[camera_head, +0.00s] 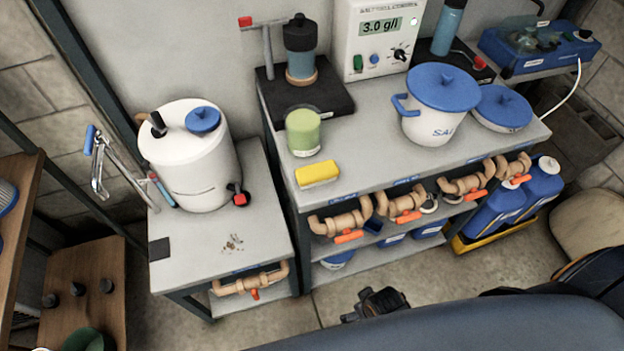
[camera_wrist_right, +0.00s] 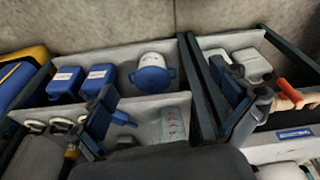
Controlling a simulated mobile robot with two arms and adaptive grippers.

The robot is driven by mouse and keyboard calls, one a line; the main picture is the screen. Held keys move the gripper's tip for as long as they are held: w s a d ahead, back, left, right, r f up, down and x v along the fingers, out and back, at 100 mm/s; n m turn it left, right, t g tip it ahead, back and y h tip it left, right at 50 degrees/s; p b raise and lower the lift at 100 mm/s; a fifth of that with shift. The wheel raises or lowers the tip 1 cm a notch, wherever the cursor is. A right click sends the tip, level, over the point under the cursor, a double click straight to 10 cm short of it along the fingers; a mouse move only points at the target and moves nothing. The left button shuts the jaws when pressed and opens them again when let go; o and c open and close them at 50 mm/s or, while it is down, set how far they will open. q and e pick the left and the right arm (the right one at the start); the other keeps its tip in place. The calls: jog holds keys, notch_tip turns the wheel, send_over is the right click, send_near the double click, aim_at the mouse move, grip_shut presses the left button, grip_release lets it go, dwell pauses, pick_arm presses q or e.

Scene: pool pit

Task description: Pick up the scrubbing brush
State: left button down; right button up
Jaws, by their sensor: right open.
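A yellow block with a paler lower side (camera_head: 317,174) lies at the front left of the grey bench top. It looks most like the scrubbing brush, but I cannot make out bristles. My right gripper (camera_head: 375,303) is low in front of the bench, apart from the block, and partly hidden by my own body. In the right wrist view its two fingers (camera_wrist_right: 165,85) are spread wide with nothing held between them. That view faces the lower shelves and does not show the block. My left gripper is not in view.
A green-and-white cup (camera_head: 303,132) stands just behind the block. A white pot with a blue lid (camera_head: 440,105) stands to its right. Pipes with orange valve handles (camera_head: 404,204) stick out along the bench front. A white tank (camera_head: 190,160) stands on the lower left cabinet.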

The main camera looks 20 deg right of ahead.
jog(key=w+a+r+n+t+y, duration=0.1)
jog(key=w+a+r+n, duration=0.35)
jog(key=r, duration=0.65)
jog(key=w+a+r+n+y+b, duration=0.1)
jog(key=w+a+r+n, duration=0.35)
jog(key=r, duration=0.55)
jog(key=w+a+r+n+t+y, duration=0.1)
jog(key=w+a+r+n+y, duration=0.15)
jog(key=w+r+n, duration=0.6)
jog(key=n+g+h, duration=0.2)
jog(key=n+h, duration=0.3)
jog(key=n, duration=1.2)
send_near(317, 170)
jog(key=shift+g, duration=0.3)
jog(key=f, duration=0.3)
jog(key=f+p, duration=0.1)
jog(key=f, duration=0.1)
jog(key=shift+w+d, duration=0.15)
jog(key=shift+w, duration=0.15)
jog(key=shift+y, duration=0.25)
jog(key=f, duration=0.2)
jog(key=w+f+p, duration=0.1)
jog(key=f, duration=0.1)
jog(key=shift+w+f, duration=0.15)
jog(key=shift+f, duration=0.35)
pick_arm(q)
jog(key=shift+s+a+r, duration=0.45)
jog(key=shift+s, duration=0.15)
pick_arm(e)
jog(key=c, duration=0.8)
